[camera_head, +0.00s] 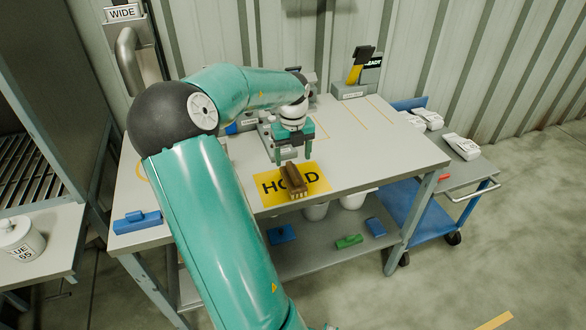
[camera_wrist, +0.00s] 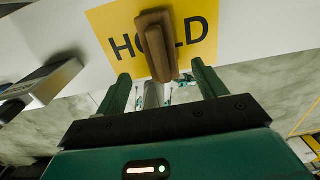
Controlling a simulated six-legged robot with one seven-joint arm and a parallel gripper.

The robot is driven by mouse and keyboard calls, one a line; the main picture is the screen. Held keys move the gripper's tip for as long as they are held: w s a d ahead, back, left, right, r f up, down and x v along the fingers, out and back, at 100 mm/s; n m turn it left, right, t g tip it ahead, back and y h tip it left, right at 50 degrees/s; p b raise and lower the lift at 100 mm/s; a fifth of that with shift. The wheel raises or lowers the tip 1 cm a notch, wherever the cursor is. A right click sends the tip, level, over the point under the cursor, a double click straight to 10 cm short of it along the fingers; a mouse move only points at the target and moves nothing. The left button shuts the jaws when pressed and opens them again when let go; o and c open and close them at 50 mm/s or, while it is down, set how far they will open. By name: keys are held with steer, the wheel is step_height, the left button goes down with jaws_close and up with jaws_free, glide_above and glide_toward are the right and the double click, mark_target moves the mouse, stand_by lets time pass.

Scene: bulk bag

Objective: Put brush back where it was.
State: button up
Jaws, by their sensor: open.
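The brush (camera_head: 294,179) has a brown wooden body and pale bristles. It lies on the yellow HOLD sign (camera_head: 318,182) near the front edge of the table. In the wrist view the brush (camera_wrist: 156,45) covers the middle letters of the sign (camera_wrist: 100,22). My gripper (camera_head: 294,160) is open and empty, with its green fingers pointing down just behind the brush. In the wrist view my gripper (camera_wrist: 160,84) has its two fingers apart, with the brush's near end between and beyond them. Whether the fingers touch the brush cannot be told.
The grey table (camera_head: 400,150) has free room to the right. A blue block-like item (camera_head: 137,222) lies at its front left. A holder with a yellow-and-black tool (camera_head: 357,70) stands at the back. A blue cart (camera_head: 408,208) stands to the right. Blue and green items lie on the lower shelf (camera_head: 325,255).

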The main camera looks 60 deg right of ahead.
mark_target(293, 169)
steer(key=shift+r, duration=1.8)
steer(key=w+a+r+n+t+y, duration=0.15)
steer(key=w+a+n, duration=0.35)
steer(key=a+n, duration=0.6)
steer(key=w+a+r+n+t, duration=0.1)
steer(key=w+a+r+n, duration=0.2)
steer(key=w+a+n, duration=0.55)
steer(key=s+a+r+n+t, duration=0.1)
steer(key=s+a+n, duration=0.2)
steer(key=a+n, duration=0.5)
steer(key=s+a+r+n+t+h, duration=0.1)
steer(key=s+a+r+n, duration=0.1)
steer(key=a+n, duration=0.7)
steer(key=s+a+r+n+t, duration=0.1)
steer(key=s+a+n, duration=0.3)
steer(key=a+n, duration=0.4)
steer(key=a, duration=0.4)
steer(key=shift+s+a+r, duration=0.15)
steer(key=shift+s+a, duration=0.15)
steer(key=shift+s, duration=0.05)
steer(key=shift+n+h, duration=0.25)
